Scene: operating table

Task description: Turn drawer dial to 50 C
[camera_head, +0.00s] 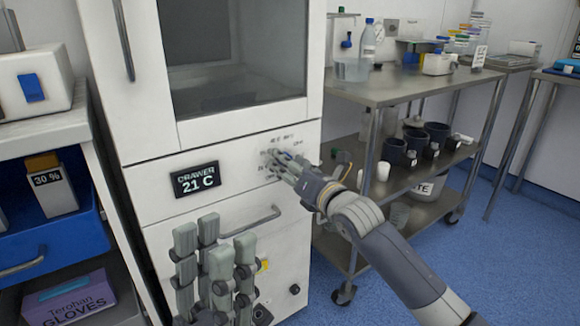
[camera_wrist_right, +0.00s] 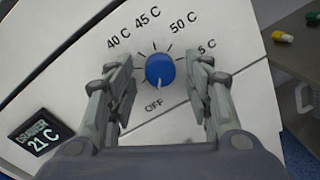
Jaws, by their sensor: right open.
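The blue drawer dial (camera_wrist_right: 160,70) shows between my right fingers in the right wrist view. Its white mark points down toward OFF; 40 C, 45 C, 50 C and a partly covered label ring it. My right gripper (camera_wrist_right: 160,88) is open, one finger on each side of the dial, with gaps to it. In the head view the right gripper (camera_head: 285,163) is at the cabinet front and mostly hides the dial. The drawer display (camera_head: 196,180) reads 21 C. My left gripper (camera_head: 215,248) looks open and empty, fingers up, in front of the lower drawer.
The drawer handle (camera_head: 250,222) lies below the dial. A steel cart (camera_head: 400,90) with bottles and dark cups stands to the right. A shelf with a blue bin (camera_head: 60,235) and a glove box (camera_head: 70,298) stands to the left.

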